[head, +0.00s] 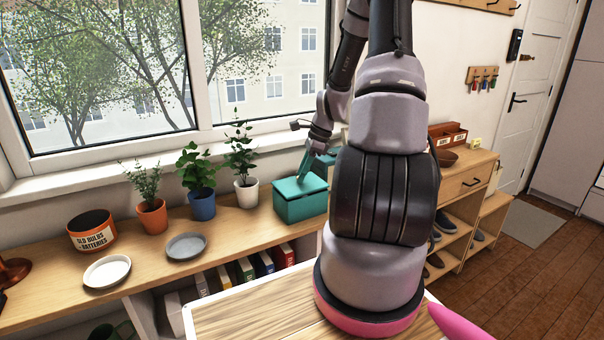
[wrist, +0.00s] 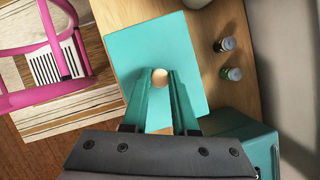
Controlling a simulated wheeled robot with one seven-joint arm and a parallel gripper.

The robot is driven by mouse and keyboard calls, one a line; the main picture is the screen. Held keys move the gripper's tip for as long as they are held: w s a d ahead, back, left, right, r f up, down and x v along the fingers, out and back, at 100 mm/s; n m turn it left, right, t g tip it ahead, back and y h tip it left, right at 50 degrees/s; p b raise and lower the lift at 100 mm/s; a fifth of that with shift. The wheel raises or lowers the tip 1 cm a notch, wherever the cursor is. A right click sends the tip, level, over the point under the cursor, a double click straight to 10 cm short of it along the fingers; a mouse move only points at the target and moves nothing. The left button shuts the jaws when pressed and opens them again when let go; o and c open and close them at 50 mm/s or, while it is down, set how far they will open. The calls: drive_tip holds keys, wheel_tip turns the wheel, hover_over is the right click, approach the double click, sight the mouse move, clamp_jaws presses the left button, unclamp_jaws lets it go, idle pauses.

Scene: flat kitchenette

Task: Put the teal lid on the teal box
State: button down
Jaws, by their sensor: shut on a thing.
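The teal box (head: 300,208) stands on the wooden counter below the window, right of the potted plants. The teal lid (head: 299,186) is over its top and looks level and lined up with it; I cannot tell if it is fully seated. In the wrist view the lid (wrist: 150,40) is a flat square with a pale round knob (wrist: 160,78) in its middle. My gripper (wrist: 160,74) has its fingers on both sides of this knob, shut on it. In the head view my gripper (head: 304,168) reaches down onto the lid. The box's walls are hidden in the wrist view.
A white-potted plant (head: 246,190) stands close left of the box. Two small bottles (wrist: 228,60) and a teal container (wrist: 245,140) are near the lid. A pink frame (wrist: 45,60) is beyond the counter edge.

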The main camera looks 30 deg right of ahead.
drive_tip(key=shift+f, duration=0.5)
idle(0.3)
drive_tip(key=c, duration=0.6)
unclamp_jaws()
drive_tip(key=v, duration=1.1)
drive_tip(key=s+a+r+n+t+h, duration=0.1)
drive_tip(key=s+a+r+n, duration=0.2)
drive_tip(key=a+r+n, duration=0.4)
drive_tip(key=s+a+r+n+t+h, duration=0.1)
drive_tip(key=s+a+r+n, duration=0.2)
drive_tip(key=r, duration=0.5)
drive_tip(key=s+a+r+n+t, duration=0.3)
drive_tip(key=s+a+r+n, duration=0.5)
drive_tip(key=s, duration=0.4)
drive_tip(key=shift+s+a+r+t, duration=0.2)
drive_tip(key=shift+a+t, duration=0.1)
drive_tip(key=shift+a, duration=0.05)
